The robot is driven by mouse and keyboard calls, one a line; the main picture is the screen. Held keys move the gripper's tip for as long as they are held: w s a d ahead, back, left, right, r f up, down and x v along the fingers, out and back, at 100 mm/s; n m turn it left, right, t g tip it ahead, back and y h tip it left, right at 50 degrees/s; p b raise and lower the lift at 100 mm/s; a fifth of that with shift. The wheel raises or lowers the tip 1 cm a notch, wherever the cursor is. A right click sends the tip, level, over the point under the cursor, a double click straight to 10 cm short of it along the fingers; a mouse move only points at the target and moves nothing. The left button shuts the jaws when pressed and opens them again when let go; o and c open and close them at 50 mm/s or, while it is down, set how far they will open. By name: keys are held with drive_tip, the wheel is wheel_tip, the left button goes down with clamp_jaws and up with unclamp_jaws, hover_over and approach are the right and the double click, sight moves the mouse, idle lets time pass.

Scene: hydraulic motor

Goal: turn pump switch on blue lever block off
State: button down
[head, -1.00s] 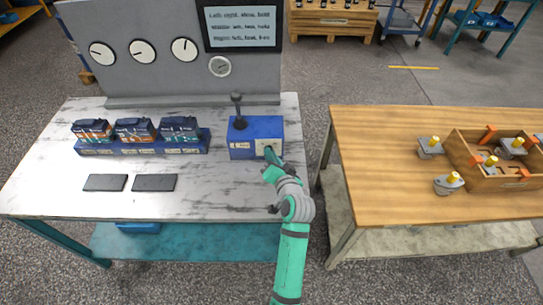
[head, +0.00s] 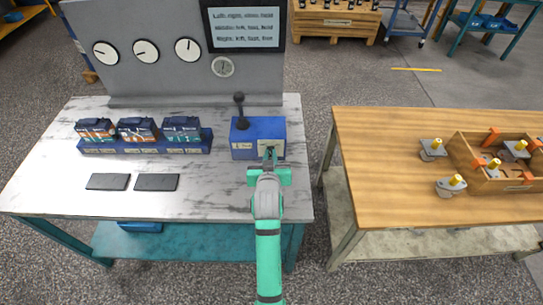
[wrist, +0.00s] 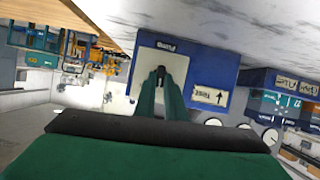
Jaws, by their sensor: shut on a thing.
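The blue lever block (head: 244,137) stands on the grey marble-patterned table, with a dark lever (head: 239,108) upright on its left top. My gripper (head: 269,157) is at the right part of the block's front face. In the wrist view, which looks upside down, the block (wrist: 208,70) carries a pale plate (wrist: 178,65) labelled "PUMP". My gripper's fingers (wrist: 160,82) are closed together on a small dark pump switch (wrist: 161,69) on this plate. The fingers hide most of the switch, so I cannot tell its position.
Left of the block is a blue rack (head: 147,147) with several valve units. A grey gauge panel with a screen (head: 245,25) stands behind. A wooden table (head: 400,170) with a wooden crate is on the right, across a gap.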

drive_tip(key=n+h, duration=0.2)
drive_tip(key=n, duration=0.1)
drive_tip(key=shift+a+f, duration=0.35)
drive_tip(key=shift+f, duration=0.05)
drive_tip(key=shift+f+n+h, duration=0.15)
drive_tip(key=shift+n+h, duration=0.65)
drive_tip(key=shift+n, duration=0.4)
drive_tip(key=shift+t, duration=0.3)
drive_tip(key=c, duration=1.8)
unclamp_jaws()
drive_tip(key=shift+s+a+r, duration=0.25)
drive_tip(key=shift+s+r, duration=0.1)
drive_tip(key=shift+s, duration=0.15)
drive_tip(key=v, duration=0.9)
drive_tip(key=shift+s+a, duration=0.1)
drive_tip(key=shift+s, duration=0.25)
